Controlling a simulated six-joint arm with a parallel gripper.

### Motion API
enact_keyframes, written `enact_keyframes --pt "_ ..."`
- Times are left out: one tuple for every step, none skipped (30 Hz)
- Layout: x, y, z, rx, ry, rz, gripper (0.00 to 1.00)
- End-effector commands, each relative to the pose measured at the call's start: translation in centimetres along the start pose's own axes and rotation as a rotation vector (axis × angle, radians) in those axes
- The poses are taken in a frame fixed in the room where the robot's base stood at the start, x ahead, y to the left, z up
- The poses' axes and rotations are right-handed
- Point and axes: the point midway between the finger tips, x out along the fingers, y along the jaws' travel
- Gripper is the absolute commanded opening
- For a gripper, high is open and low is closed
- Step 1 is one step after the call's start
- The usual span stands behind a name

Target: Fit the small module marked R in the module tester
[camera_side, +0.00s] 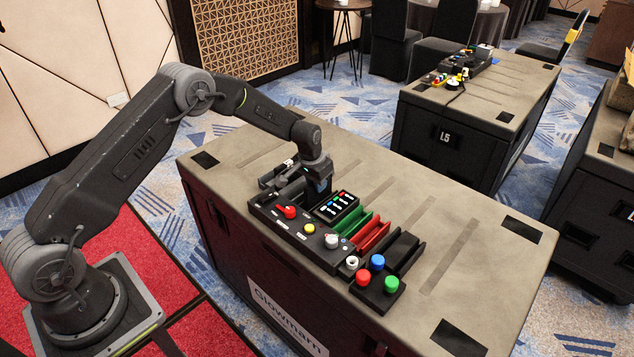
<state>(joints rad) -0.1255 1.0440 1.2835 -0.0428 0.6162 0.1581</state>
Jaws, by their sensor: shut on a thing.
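Green (355,222), red (373,236) and black (402,250) slotted trays stand right of the panel. A button box (377,290) with blue, red and green caps sits at the front right. The case top's right side is clear. A second case (475,110) stands behind.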

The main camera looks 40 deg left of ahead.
Motion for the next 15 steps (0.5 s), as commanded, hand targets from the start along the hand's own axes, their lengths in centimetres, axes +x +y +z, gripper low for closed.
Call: enact_keyframes --pt "0.03 0.0 -0.01 0.0 0.0 0.0 0.03" --pt "0.05 0.0 -0.01 0.0 0.0 0.0 0.03" --pt "0.08 0.0 0.0 0.0 0.0 0.0 0.03" --pt "0.1 0.0 0.01 0.0 0.0 0.0 0.03" --pt "0.12 0.0 0.01 0.0 0.0 0.0 0.03" --pt "0.15 0.0 0.01 0.0 0.0 0.0 0.03" --pt "0.18 0.0 0.02 0.0 0.0 0.0 0.03" --pt "0.2 0.0 0.02 0.0 0.001 0.0 0.03" --pt "0.2 0.0 0.02 0.0 0.001 0.0 0.03" --pt "0.2 0.0 0.02 0.0 0.001 0.0 0.03" --pt "0.21 0.0 0.02 0.0 0.001 0.0 0.03" --pt "0.21 0.0 0.03 0.0 0.001 0.0 0.03" --pt "0.21 0.0 0.03 0.0 0.0 0.0 0.03" --pt "0.21 0.0 0.03 0.0 0.0 0.0 0.2" --pt "0.22 0.0 0.03 0.0 0.0 0.0 0.23"
